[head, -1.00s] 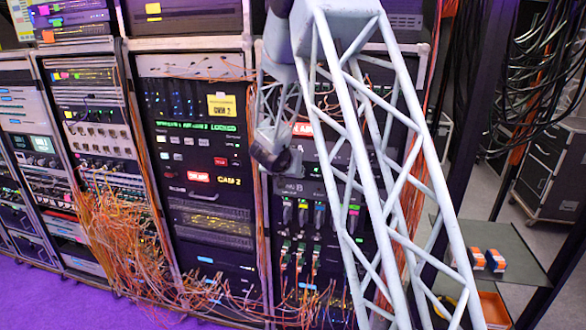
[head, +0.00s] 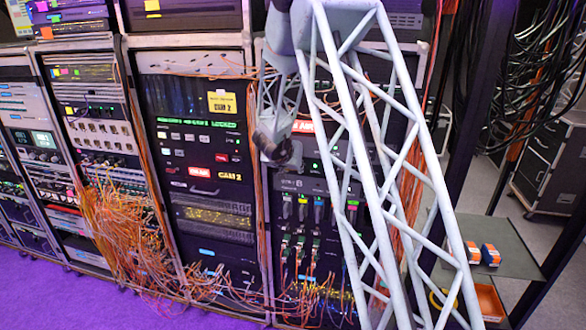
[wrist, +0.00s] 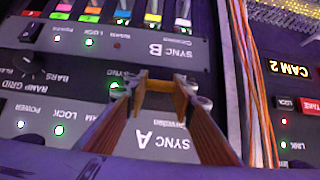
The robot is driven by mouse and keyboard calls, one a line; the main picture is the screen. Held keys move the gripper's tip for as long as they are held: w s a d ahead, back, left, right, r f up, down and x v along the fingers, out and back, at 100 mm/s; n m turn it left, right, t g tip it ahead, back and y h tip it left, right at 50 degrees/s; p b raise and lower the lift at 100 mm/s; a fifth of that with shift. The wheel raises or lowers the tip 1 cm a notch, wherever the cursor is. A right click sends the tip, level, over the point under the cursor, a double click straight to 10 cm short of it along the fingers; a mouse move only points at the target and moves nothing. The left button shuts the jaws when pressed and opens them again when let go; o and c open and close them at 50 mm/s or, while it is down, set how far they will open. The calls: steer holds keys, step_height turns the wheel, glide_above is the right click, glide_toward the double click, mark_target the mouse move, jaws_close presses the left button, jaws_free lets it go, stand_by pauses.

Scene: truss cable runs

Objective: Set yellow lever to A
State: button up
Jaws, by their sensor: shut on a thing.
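The yellow lever (wrist: 158,87) shows in the wrist view as a short bar between my fingertips. My gripper (wrist: 159,82) is shut on it, one finger on each side. The lever is on a grey panel, between the upside-down labels SYNC B (wrist: 170,51) above it and SYNC A (wrist: 158,140) below it. My fingers hide part of the panel around it, and I cannot tell its exact setting. In the head view my gripper is at the middle rack, mostly behind my arm, and the lever cannot be made out there.
A row of coloured tabs (wrist: 122,18) lies above the lever in the wrist view. A knob (wrist: 30,66) stands to the left and orange cables (wrist: 258,90) run down the right. In the head view, loose orange cables (head: 120,220) hang at the left racks.

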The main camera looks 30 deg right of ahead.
steer(key=o, duration=0.9)
steer(key=shift+a+r, duration=0.1)
steer(key=shift+r, duration=0.05)
steer(key=shift+v, duration=5.85)
